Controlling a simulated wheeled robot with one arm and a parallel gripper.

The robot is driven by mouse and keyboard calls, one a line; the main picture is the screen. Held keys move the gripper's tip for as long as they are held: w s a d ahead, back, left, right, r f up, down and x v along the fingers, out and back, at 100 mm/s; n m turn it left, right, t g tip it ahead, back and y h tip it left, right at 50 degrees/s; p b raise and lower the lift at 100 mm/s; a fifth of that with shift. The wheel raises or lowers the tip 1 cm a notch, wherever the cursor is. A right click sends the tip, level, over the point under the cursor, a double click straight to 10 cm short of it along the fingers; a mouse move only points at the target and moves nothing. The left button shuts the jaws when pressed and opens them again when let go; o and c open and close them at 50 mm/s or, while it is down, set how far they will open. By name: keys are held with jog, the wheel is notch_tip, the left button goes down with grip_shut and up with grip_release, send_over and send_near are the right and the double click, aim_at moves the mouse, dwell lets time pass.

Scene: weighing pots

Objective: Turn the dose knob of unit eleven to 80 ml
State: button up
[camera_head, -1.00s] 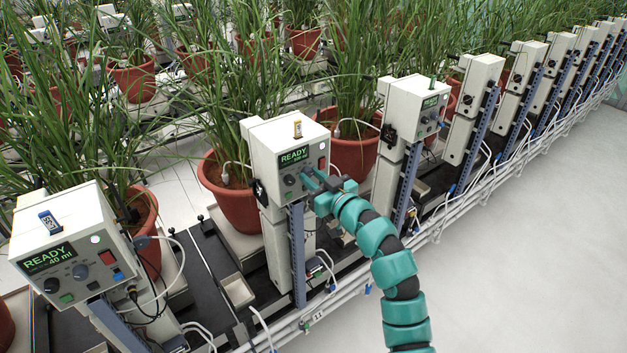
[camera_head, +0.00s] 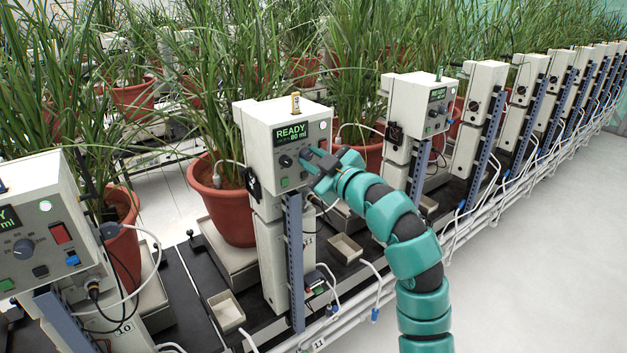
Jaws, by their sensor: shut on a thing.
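Unit eleven (camera_head: 262,135) is a white box on a post marked 11, with a green-lit display (camera_head: 291,134) on its front. The display reads READY and what looks like 80 ml, though the digits are small. A dark round knob (camera_head: 286,161) sits at the left of the panel, clear of my fingers.
Unit ten (camera_head: 38,225) stands close at the lower left, partly out of frame. Another unit (camera_head: 418,95) stands just behind and right of my arm. Potted plants (camera_head: 222,210) line the back. The floor (camera_head: 540,260) at the right is clear.

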jog(key=shift+f+n+b, duration=0.1)
jog(key=shift+n+b, duration=0.9)
jog(key=shift+b, duration=0.5)
jog(key=o, duration=1)
jog(key=b+v, duration=0.3)
jog(key=v, duration=1.4)
jog(key=shift+s+d, duration=0.15)
